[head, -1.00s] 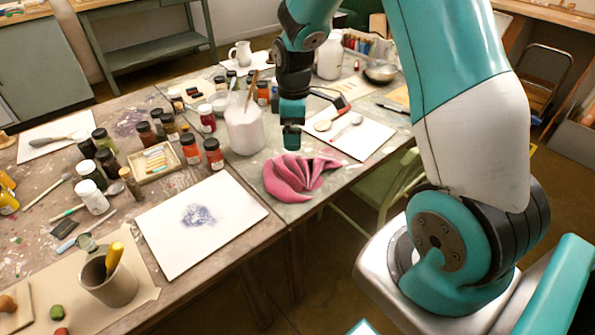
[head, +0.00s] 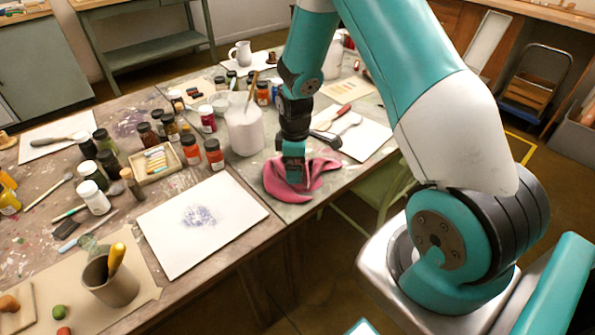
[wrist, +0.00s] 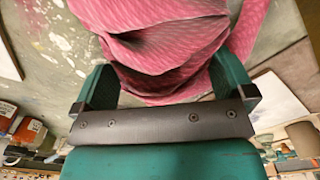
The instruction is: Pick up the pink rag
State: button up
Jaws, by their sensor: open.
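The pink rag (head: 318,180) lies in a crumpled, folded heap near the front edge of the table, to the right of the large white jar. In the wrist view the rag (wrist: 165,45) fills the upper middle, in front of and between the fingers. My gripper (head: 293,178) points down at the rag and hides part of its middle. In the wrist view my gripper (wrist: 166,80) is open, with one green finger on each side of the rag's near folds. I cannot tell whether the fingers touch the cloth.
The large white jar (head: 244,130) stands close to the left of my gripper. A white board (head: 365,138) with a spoon and a dark-bladed tool lies behind and right of the rag. A white sheet (head: 200,222) lies to the left. Several paint bottles (head: 213,154) stand further left.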

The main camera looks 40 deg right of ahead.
jog(key=c, duration=0.6)
jog(key=shift+r, duration=0.15)
jog(key=shift+c, duration=0.2)
notch_tip(320, 180, up, 20)
